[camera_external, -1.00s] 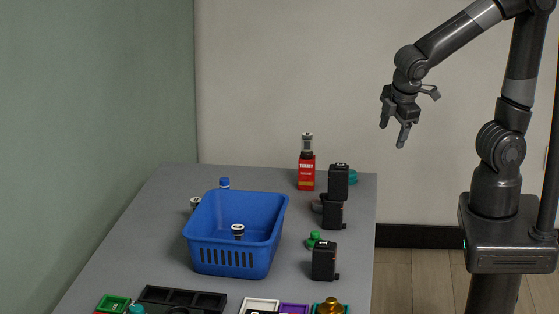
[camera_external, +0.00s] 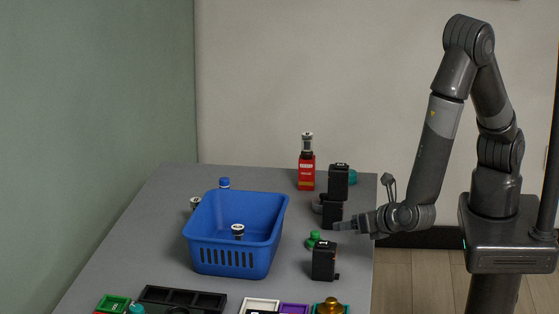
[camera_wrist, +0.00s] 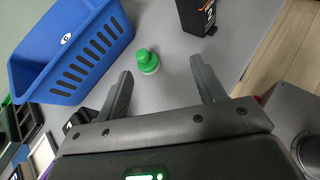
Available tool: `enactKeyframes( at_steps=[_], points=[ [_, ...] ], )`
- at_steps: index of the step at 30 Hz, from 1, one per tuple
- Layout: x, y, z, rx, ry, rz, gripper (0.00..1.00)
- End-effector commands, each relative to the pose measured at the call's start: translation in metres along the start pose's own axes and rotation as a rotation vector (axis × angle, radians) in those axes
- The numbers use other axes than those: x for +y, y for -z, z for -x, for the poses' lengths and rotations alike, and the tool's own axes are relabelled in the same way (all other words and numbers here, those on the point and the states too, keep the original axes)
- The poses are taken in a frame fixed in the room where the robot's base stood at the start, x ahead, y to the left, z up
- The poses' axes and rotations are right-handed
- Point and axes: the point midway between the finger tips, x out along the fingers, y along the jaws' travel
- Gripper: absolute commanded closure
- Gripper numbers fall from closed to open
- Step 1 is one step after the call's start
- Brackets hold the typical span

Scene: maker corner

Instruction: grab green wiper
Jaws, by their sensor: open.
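The green wiper (camera_external: 313,238) is a small green piece with a round knob, standing on the grey table between two black boxes, to the right of the blue basket. In the wrist view the green wiper (camera_wrist: 147,60) shows a round top over a pale base, just beyond the fingertips. My gripper (camera_external: 338,226) reaches in from the right, close to the table, near the wiper. In the wrist view my gripper (camera_wrist: 160,73) is open and empty, with the wiper ahead of the gap between its fingers, nearer the left finger.
A blue basket (camera_external: 232,258) stands left of the wiper. Black boxes stand behind (camera_external: 332,212) and in front (camera_external: 324,262) of it. A red bottle (camera_external: 306,172) is at the back. Trays (camera_external: 183,297) line the front.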

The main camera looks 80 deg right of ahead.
Motion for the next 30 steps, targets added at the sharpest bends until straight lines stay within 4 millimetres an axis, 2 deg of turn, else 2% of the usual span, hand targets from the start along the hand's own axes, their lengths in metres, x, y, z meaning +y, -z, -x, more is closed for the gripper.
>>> enactKeyframes(
  at_steps=[1,3,8,16,23,30],
  points=[
    [0.005,0.013,0.003,-0.014,-0.036,0.055,0.37],
    [0.01,0.024,0.005,-0.03,-0.075,0.109,0.37],
    [0.015,0.037,0.006,-0.046,-0.12,0.169,0.37],
    [0.021,0.037,-0.033,-0.047,-0.12,0.173,0.37],
    [0.023,0.036,-0.051,-0.046,-0.122,0.173,0.37],
    [0.029,0.037,-0.085,-0.047,-0.121,0.172,0.37]
  ],
)
